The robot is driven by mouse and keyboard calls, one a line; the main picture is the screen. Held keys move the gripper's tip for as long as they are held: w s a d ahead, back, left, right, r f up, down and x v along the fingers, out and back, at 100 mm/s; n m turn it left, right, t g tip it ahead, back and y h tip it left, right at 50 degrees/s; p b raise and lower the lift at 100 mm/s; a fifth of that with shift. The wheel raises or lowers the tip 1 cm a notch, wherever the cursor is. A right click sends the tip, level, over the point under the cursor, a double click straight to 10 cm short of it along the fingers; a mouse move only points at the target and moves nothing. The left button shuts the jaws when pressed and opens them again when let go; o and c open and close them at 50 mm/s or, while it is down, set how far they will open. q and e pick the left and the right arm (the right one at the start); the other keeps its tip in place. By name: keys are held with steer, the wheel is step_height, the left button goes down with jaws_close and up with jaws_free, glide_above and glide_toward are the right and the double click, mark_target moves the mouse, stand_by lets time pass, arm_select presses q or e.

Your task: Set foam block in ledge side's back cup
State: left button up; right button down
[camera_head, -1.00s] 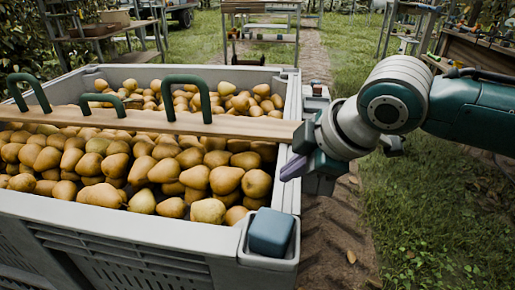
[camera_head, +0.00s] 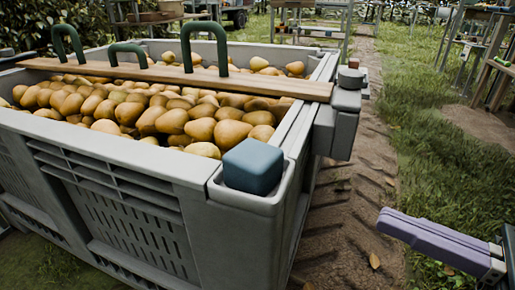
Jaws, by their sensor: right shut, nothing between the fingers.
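A blue-grey foam block (camera_head: 253,166) sits in the square corner cup (camera_head: 246,203) at the near right corner of the grey pear bin. Its upper part stands above the cup rim; its underside is hidden. A grey bracket (camera_head: 335,132) hangs on the bin's right side, with a small dark rounded piece (camera_head: 351,77) on top. I cannot tell whether that part has a cup. My right gripper (camera_head: 388,221) has lavender fingers, shut and empty, over the ground at the lower right, well apart from the block. My left gripper is out of view.
The grey bin (camera_head: 140,180) is full of pears (camera_head: 172,121). A wooden plank (camera_head: 290,87) with green handles (camera_head: 204,45) lies across it. Racks (camera_head: 310,22) stand behind. The dirt track (camera_head: 345,225) and grass right of the bin are open.

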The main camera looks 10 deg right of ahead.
mark_target(276, 171)
steer(key=b+x, duration=0.1)
steer(key=x, duration=1.1)
steer(key=shift+w+a, duration=0.15)
steer(key=shift+w, duration=0.1)
steer(key=shift+w+a+b, duration=0.4)
steer(key=shift+w+b, duration=0.05)
steer(key=shift+b, duration=0.15)
steer(key=shift+w, duration=0.1)
steer(key=shift+d, duration=0.15)
